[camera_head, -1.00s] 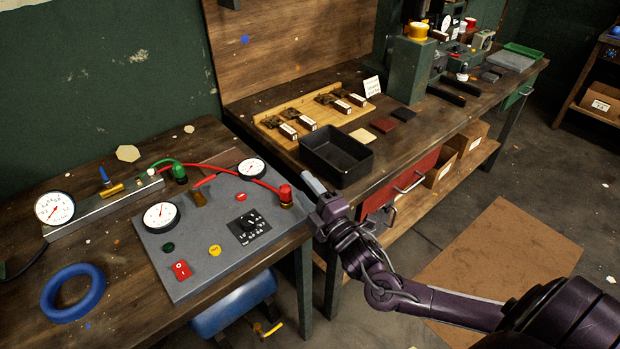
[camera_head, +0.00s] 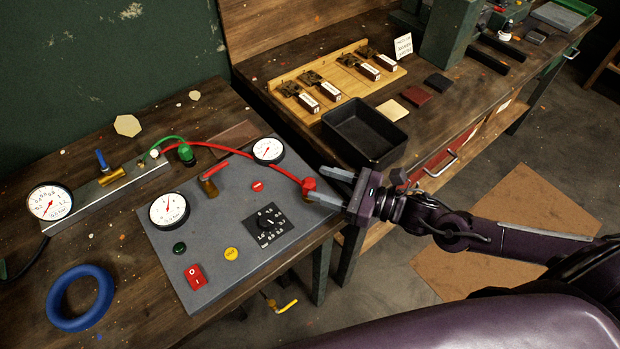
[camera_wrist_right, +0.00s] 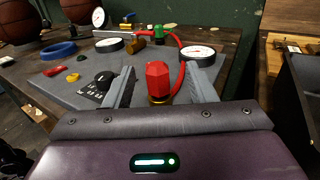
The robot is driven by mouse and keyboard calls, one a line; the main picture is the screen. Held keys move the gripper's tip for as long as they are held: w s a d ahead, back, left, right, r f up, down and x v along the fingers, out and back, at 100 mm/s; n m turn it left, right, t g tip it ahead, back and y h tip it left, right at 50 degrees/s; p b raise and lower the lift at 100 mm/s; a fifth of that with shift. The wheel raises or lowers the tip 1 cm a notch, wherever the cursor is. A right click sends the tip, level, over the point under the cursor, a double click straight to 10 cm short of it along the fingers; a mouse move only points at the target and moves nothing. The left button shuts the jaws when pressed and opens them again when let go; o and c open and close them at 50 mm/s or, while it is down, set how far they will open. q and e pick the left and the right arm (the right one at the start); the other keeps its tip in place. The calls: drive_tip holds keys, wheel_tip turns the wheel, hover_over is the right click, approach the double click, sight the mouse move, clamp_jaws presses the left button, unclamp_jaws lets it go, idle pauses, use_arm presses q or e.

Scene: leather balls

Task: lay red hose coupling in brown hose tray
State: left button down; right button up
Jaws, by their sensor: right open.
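The red hose coupling (camera_head: 309,184) stands at the right edge of the grey panel, with the red hose running from it to the left. In the right wrist view the coupling (camera_wrist_right: 158,78) stands upright on a brass fitting, between the two fingers. My right gripper (camera_head: 325,186) is open, its fingers on either side of the coupling, with gaps visible in the wrist view. A flat brown piece (camera_head: 236,137), which looks like the brown hose tray, lies behind the panel, partly hidden by the red hose. My left gripper is not in view.
The grey panel (camera_head: 207,222) carries gauges, a dial and buttons. The green hose coupling (camera_head: 186,153) stands by the metal manifold (camera_head: 85,192). A blue ring (camera_head: 61,293) lies at front left. A black bin (camera_head: 365,131) stands on the other bench.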

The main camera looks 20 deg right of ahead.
sight(314, 183)
drive_tip(key=p+x, duration=0.1)
drive_tip(key=x, duration=0.2)
drive_tip(key=shift+a+f, duration=0.1)
drive_tip(key=x, duration=0.1)
drive_tip(key=p+x, duration=0.1)
drive_tip(key=shift+w+a+f, duration=0.15)
drive_tip(key=shift+a+f, duration=0.1)
drive_tip(key=shift+a, duration=0.15)
drive_tip(key=c, duration=0.7)
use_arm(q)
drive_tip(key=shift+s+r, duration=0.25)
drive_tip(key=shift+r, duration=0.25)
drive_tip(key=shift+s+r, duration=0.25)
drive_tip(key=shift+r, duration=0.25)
use_arm(e)
clamp_jaws()
